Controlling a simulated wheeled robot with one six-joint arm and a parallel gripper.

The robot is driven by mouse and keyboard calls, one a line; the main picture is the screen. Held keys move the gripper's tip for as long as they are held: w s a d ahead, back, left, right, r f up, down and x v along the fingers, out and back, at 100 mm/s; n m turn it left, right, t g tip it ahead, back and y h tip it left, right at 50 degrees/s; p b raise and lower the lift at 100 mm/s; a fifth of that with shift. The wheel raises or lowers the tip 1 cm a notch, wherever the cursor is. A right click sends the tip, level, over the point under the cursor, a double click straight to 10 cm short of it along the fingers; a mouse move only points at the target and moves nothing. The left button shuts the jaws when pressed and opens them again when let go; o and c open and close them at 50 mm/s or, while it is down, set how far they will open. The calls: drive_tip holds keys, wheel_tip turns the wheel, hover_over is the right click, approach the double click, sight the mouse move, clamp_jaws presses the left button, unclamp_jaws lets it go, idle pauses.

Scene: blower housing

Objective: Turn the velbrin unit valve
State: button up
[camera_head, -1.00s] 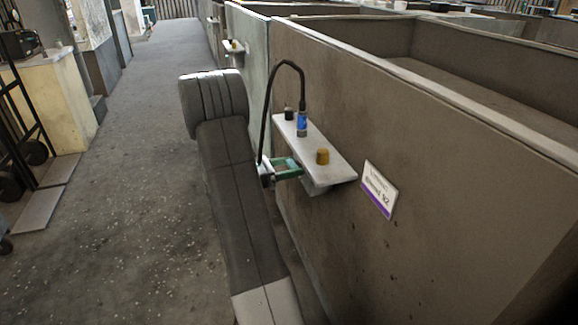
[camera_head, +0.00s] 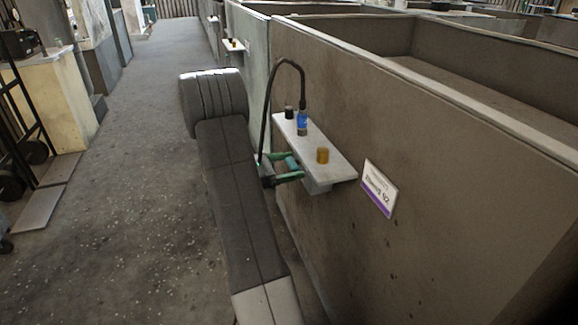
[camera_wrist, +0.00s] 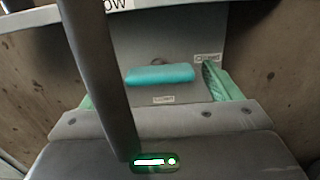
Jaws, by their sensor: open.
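The valve's teal handle (camera_wrist: 160,75) sits on a grey panel under the shelf. In the wrist view it lies level across the gap between my fingers, with small labels below it and to its right. My gripper (camera_wrist: 150,85) is open, its green fingers left and right of the handle. A dark bar of cable hides part of the left finger. In the head view my gripper (camera_head: 297,166) is at the shelf's underside and the teal handle (camera_head: 291,162) shows between the fingers. I cannot tell whether they touch it. The velbrin name is not readable.
A pale shelf (camera_head: 335,165) on the brown wall (camera_head: 420,190) carries a yellow knob (camera_head: 323,156), a blue cylinder (camera_head: 302,124) and a dark knob (camera_head: 289,112). A purple-striped sign (camera_head: 379,188) hangs to the right.

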drive_tip(key=p+v, duration=0.3)
drive_tip(key=v, duration=1)
drive_tip(key=shift+a, duration=0.3)
drive_tip(key=shift+s, duration=0.1)
drive_tip(key=b+x, duration=0.3)
drive_tip(key=x, duration=1)
drive_tip(key=shift+d, duration=0.35)
